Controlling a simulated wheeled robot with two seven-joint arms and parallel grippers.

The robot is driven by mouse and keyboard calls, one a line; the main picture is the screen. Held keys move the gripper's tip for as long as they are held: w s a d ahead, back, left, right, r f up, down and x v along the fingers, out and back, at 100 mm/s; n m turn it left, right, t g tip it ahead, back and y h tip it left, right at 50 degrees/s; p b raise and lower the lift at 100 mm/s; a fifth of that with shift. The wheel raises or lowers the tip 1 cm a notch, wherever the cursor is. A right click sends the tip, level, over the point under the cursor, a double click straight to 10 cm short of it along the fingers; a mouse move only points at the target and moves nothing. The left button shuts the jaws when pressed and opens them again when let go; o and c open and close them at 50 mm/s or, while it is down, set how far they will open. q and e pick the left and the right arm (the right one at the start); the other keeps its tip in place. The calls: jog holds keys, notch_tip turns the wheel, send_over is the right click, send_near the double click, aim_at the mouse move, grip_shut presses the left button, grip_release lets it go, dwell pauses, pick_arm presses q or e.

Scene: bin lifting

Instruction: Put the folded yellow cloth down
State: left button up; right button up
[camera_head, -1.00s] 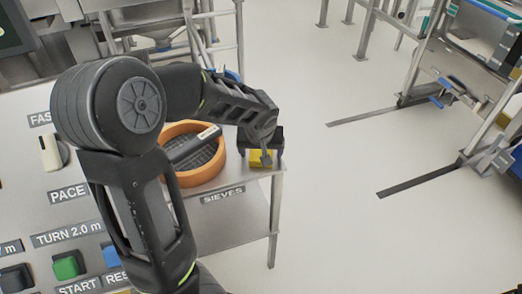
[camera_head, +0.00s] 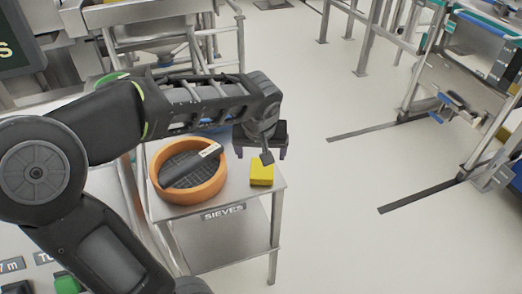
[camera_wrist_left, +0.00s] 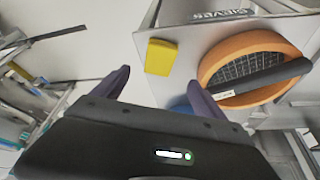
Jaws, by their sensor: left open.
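The folded yellow cloth (camera_head: 262,171) lies on the right front part of the small metal table marked SIEVES (camera_head: 236,197). It also shows in the left wrist view (camera_wrist_left: 160,57), lying near the table edge. My left gripper (camera_head: 262,150) is open and empty, just behind and above the cloth. In the left wrist view its two fingers (camera_wrist_left: 158,88) are spread wide, with the cloth beyond their tips and apart from them. My right gripper is not in view.
An orange round sieve (camera_head: 157,188) with a dark handled tool (camera_head: 190,165) lying across it stands left of the cloth. A control panel with a green button (camera_head: 66,284) is at the lower left. The floor (camera_head: 350,230) to the right is clear.

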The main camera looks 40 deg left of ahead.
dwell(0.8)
pick_arm(q)
jog(key=d+f+m+g+h, duration=0.1)
jog(key=d+f+m+h, duration=0.1)
jog(key=d+f, duration=0.6)
jog(key=d+f+m+g+h, duration=0.1)
jog(key=d+f+m+h, duration=0.1)
jog(key=d+f, duration=0.65)
jog(key=s+d+f+h+p, duration=0.1)
jog(key=s+d+f, duration=0.4)
jog(key=s+f, duration=0.3)
jog(key=s+d+f+g+h, duration=0.1)
jog(key=s+d+f, duration=0.4)
jog(key=s+f, duration=0.3)
notch_tip(320, 180, down, 3)
jog(key=shift+d+r+m+h+p, duration=0.1)
jog(key=shift+d+m+h+p, duration=0.05)
jog(key=shift+m+h+p, duration=0.25)
jog(key=shift+s, duration=0.1)
